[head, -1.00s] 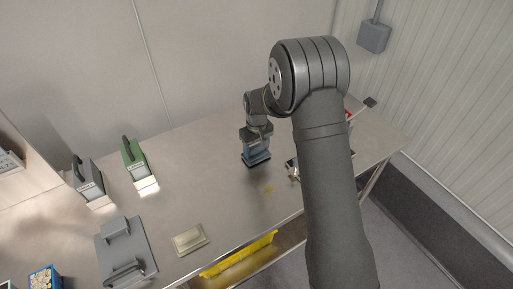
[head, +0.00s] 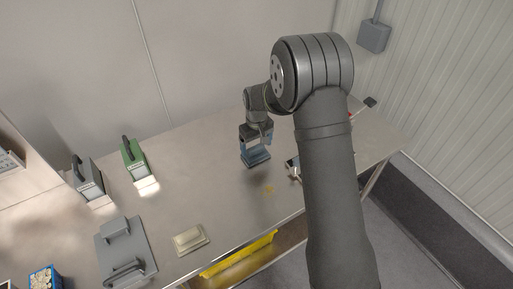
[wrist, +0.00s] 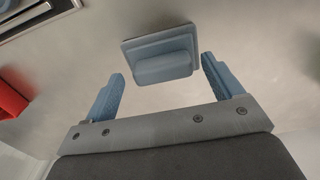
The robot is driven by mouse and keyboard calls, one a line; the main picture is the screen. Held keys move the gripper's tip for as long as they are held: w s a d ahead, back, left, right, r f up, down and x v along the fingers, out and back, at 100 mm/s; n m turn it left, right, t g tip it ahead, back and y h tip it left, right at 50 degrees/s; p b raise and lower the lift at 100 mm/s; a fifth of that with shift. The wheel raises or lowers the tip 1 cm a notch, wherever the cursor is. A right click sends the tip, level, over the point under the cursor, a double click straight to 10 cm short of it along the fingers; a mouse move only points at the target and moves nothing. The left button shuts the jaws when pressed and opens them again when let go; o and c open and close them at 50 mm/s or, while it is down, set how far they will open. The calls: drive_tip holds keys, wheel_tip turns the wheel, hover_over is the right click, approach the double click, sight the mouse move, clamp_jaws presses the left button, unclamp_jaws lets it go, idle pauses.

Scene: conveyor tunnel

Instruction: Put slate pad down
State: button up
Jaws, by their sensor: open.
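The slate pad (wrist: 160,68) shows in the wrist view as a blue-grey plate with a raised, rounded grip. It lies on the metal table, just beyond my fingertips. My gripper (wrist: 160,72) is open, with one blue finger on each side of the grip's line and a clear gap to both. In the head view my gripper (head: 256,158) points down low over the middle of the table. There I cannot separate the pad from the blue fingers, nor tell the exact height.
A grey plate with handles (head: 140,241) and a beige block (head: 190,239) lie to the left. A green unit (head: 133,157) and a grey unit (head: 88,177) stand behind. A red object (wrist: 10,100) is at the wrist view's left. Table between is clear.

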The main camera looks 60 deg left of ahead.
sight(256, 147)
wheel_tip(256, 147, up, 10)
drive_tip(key=shift+r, duration=0.2)
drive_tip(key=shift+f, duration=0.15)
wheel_tip(256, 147, down, 12)
drive_tip(key=shift+r, duration=2.05)
